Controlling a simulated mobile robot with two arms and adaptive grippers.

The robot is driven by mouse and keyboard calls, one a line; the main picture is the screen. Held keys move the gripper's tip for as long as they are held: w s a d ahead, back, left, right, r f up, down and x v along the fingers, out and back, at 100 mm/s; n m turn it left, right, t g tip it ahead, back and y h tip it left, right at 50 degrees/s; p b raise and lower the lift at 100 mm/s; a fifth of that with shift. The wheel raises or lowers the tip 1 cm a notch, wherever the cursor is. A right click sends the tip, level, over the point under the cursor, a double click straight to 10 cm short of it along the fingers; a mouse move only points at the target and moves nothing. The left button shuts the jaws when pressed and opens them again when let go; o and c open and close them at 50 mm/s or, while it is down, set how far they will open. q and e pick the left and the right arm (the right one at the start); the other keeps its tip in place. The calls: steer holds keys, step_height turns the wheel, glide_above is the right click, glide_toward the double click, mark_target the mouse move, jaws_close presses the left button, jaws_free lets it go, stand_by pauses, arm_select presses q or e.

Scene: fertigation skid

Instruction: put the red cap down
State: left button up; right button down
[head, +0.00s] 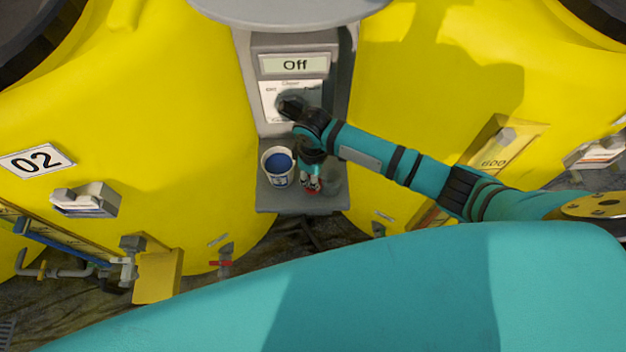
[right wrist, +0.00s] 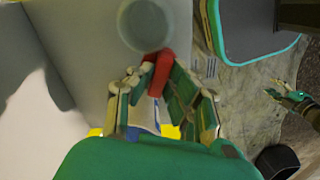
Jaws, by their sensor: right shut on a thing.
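The red cap (right wrist: 160,72) is held between the fingertips of my right gripper (right wrist: 158,78) in the right wrist view. In the head view the cap (head: 313,190) is a small red patch under my right gripper (head: 312,184), over the grey shelf (head: 295,203). I cannot tell whether the cap touches the shelf. A clear grey round vessel (right wrist: 145,22) is just beyond the cap, and it shows faintly right of the gripper in the head view (head: 332,182). My left gripper (right wrist: 293,97) appears small at the right of the right wrist view, its fingers unclear.
A white cup (head: 279,180) with a blue inside stands on the shelf, left of my right gripper. Behind is a panel with an "Off" display (head: 294,64) and a dark knob (head: 291,106). Yellow tanks (head: 160,130) flank the shelf closely. The shelf's front strip looks bare.

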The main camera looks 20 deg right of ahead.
steer(key=shift+s+f, duration=0.15)
steer(key=shift+f, duration=1.45)
steer(key=c, duration=1.3)
jaws_free()
step_height(320, 180, up, 12)
steer(key=p, duration=1.3)
